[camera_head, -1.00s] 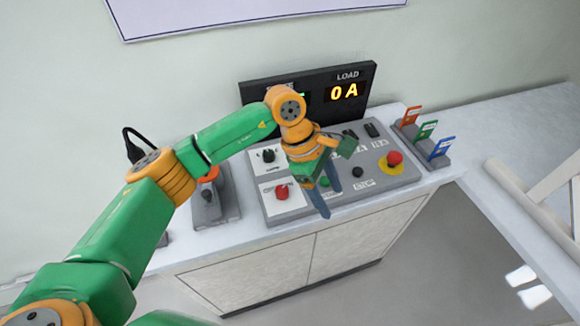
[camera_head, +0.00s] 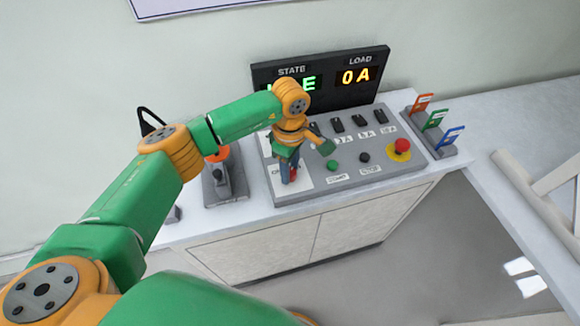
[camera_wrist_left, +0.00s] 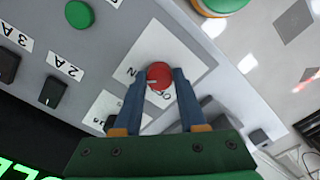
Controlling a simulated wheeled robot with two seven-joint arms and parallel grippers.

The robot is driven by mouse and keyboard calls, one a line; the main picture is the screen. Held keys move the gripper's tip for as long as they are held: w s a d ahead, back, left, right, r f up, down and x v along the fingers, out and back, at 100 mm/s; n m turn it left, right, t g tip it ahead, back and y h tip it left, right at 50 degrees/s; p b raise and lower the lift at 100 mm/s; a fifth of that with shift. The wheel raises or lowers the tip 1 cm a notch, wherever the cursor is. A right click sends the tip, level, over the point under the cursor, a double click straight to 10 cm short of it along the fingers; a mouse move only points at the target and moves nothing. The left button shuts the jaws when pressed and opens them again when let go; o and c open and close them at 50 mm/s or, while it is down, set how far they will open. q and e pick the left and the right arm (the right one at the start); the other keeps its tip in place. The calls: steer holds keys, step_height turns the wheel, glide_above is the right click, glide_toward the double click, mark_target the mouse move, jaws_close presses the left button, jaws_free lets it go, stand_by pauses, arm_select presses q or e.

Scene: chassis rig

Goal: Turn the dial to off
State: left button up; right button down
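The red dial (camera_wrist_left: 160,75) has a white mark on its face and sits on a white labelled plate (camera_wrist_left: 185,47) on the grey control panel. In the head view a bit of the red dial (camera_head: 294,174) shows at the panel's front left, mostly covered by my gripper. My left gripper (camera_head: 288,177) points down over it. In the left wrist view its two blue fingers (camera_wrist_left: 160,78) stand on either side of the dial, with narrow gaps visible, so it looks open around the dial. The dial's lettering is partly hidden by the fingers. My right gripper is not in view.
The panel (camera_head: 400,178) also carries a green button (camera_head: 332,165), a black button (camera_head: 364,157), a red emergency knob (camera_head: 401,146) and several black switches. A display (camera_head: 320,80) reads 0 A. A lever box (camera_head: 222,185) stands left; coloured tags (camera_head: 435,120) stand right.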

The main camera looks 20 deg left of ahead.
arm_select(q)
jaws_close()
steer(key=n+b, duration=0.1)
steer(key=n, duration=0.1)
steer(key=shift+f+n+b, duration=0.1)
steer(key=shift+n+b, duration=0.2)
steer(key=n+b, duration=0.1)
steer(key=n, duration=0.2)
steer(key=shift+n+b, duration=0.3)
steer(key=n+b, duration=0.2)
steer(key=n, duration=0.4)
steer(key=n+b, duration=0.1)
steer(key=n, duration=0.4)
steer(key=shift+n, duration=0.4)
